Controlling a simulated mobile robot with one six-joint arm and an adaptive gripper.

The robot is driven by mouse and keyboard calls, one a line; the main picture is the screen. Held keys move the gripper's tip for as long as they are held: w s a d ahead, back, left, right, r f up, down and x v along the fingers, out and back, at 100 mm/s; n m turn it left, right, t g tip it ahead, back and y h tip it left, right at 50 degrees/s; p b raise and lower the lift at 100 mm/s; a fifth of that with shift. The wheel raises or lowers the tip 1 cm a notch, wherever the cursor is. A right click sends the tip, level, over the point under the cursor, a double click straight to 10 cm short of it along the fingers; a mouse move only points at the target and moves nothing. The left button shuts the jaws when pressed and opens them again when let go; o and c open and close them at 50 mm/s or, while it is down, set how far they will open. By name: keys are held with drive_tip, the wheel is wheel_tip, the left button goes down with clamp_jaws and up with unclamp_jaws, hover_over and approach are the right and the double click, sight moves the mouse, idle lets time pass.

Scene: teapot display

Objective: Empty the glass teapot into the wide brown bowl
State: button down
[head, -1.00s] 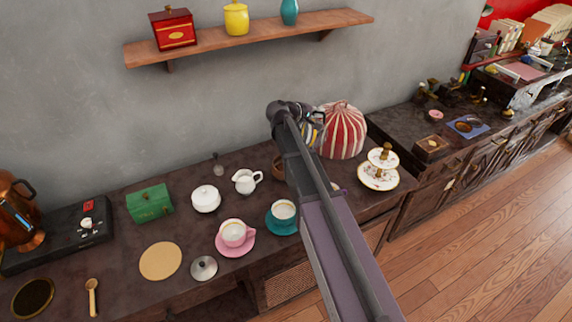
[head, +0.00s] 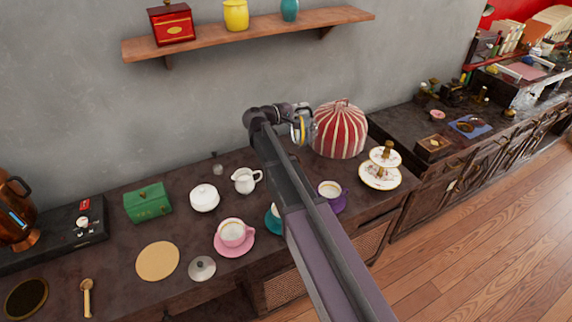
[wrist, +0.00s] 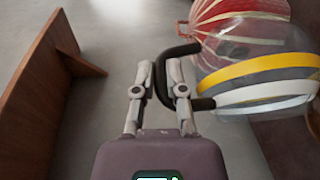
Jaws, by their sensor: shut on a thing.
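The glass teapot (wrist: 262,62) has yellow, dark and white bands and a black handle. In the wrist view it is right of my gripper (wrist: 159,82), which is shut on the handle. In the head view the teapot (head: 302,126) is held up beside the striped cosy, partly behind my gripper (head: 288,112). Its contents and exact tilt cannot be made out. The wide brown bowl is not clearly visible; my arm covers that part of the counter in the head view.
A red striped cosy (head: 340,130) stands right of the teapot. A tiered stand (head: 381,176), purple cup (head: 330,190), pink cup (head: 232,233), white jug (head: 245,180) and sugar bowl (head: 204,198) stand on the counter. A shelf (head: 240,35) is above.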

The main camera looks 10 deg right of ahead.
drive_tip(key=a+f+n+t+h+b, duration=0.2)
drive_tip(key=a+n+t+h+b, duration=0.3)
drive_tip(key=a+b, duration=0.9)
drive_tip(key=shift+s+a+f+t+h+b, duration=0.3)
drive_tip(key=shift+s+f+h+b, duration=0.1)
drive_tip(key=shift+h+b, duration=0.45)
idle(1.3)
idle(0.8)
drive_tip(key=d+r+m+g+y+p, duration=0.2)
drive_tip(key=d+m+g+p, duration=0.1)
drive_tip(key=d+p, duration=0.4)
drive_tip(key=shift+w+r+y+p, duration=0.25)
drive_tip(key=shift+r+y+p, duration=0.15)
drive_tip(key=shift+p, duration=0.3)
drive_tip(key=shift+d+r+p, duration=0.15)
drive_tip(key=shift+p, duration=0.15)
